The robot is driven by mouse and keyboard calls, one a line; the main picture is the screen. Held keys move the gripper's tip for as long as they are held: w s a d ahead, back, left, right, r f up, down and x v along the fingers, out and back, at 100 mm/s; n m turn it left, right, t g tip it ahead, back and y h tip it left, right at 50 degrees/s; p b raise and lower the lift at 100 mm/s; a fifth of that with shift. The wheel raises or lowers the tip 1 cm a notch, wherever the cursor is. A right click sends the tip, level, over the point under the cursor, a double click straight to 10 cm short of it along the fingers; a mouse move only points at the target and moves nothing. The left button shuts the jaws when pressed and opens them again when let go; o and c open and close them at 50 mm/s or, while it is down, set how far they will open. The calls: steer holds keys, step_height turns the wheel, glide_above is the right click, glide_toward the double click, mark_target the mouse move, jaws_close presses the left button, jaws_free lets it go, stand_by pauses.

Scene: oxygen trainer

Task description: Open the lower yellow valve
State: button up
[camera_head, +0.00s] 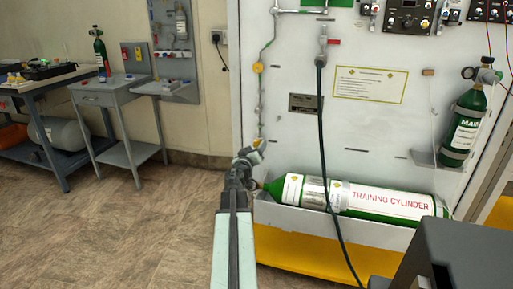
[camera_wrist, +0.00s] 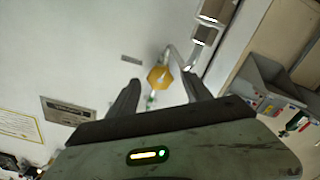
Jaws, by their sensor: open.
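The lower yellow valve (camera_head: 258,143) is on the pipe on the white panel, just above the left end of the green training cylinder (camera_head: 390,203). It is partly hidden behind my gripper (camera_head: 248,156). In the wrist view the yellow valve (camera_wrist: 158,78) shows as a small yellow hexagon on the pipe, between my two dark fingertips in the picture. My gripper (camera_wrist: 161,80) is open, with a finger on each side of the valve and nothing held. I cannot tell how far the fingers are from the panel. The upper yellow valve (camera_head: 257,68) is higher on the same pipe.
A dark hose (camera_head: 321,130) hangs down the panel right of the pipe. A metal plate (camera_head: 303,103) and a yellow-bordered sign (camera_head: 370,85) are on the panel. A small green cylinder (camera_head: 464,130) hangs at the right. The floor (camera_head: 130,230) at the left is clear.

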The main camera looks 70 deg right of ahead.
steer(key=a, duration=0.6)
steer(key=shift+s+a, duration=0.2)
